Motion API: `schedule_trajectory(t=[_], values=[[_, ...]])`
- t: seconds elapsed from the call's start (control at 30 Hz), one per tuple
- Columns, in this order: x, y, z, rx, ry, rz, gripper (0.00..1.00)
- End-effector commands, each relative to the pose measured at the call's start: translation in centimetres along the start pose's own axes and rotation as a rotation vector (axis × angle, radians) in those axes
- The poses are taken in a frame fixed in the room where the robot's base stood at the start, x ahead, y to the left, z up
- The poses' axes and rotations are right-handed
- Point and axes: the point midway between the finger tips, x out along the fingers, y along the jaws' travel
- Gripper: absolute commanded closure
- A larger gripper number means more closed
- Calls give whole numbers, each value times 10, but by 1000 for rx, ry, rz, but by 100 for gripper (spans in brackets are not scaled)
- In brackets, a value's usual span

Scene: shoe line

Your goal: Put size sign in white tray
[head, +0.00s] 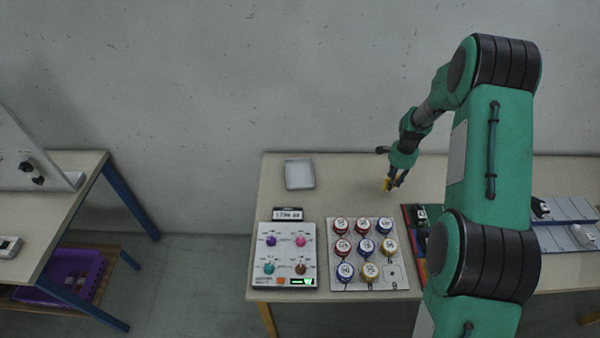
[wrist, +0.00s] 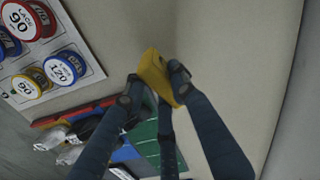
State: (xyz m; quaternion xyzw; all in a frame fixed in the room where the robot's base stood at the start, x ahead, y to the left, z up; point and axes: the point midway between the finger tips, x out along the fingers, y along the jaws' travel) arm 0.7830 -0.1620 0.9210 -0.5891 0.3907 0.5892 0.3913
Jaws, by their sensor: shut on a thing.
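My gripper (head: 393,184) is shut on a small yellow piece (wrist: 158,78), likely the size sign. No marking on it can be read. In the wrist view the piece sits between my fingertips (wrist: 154,86), tilted. In the head view the piece (head: 387,184) shows as a small yellow spot over the back part of the table, right of the white tray. Whether it touches the table cannot be told. The white tray (head: 299,174) lies at the back left of the table and looks empty. It is out of the wrist view.
A board (head: 372,286) with several round numbered tins stands at the front middle. Coloured dividers with shoes lie to the right. The table between tray and gripper is clear.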

Motion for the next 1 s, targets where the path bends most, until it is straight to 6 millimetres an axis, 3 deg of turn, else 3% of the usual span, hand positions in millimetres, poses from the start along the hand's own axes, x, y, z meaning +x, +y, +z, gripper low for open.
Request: schedule_trajectory(t=[0.2,0.5,0.8,1.0], values=[[-1,-36,74,-266,-1,0,100],[-3,-72,174,-629,-1,-1,100],[-4,-91,272,-971,-2,-1,100],[-5,-95,312,-1116,-2,-2,100]])
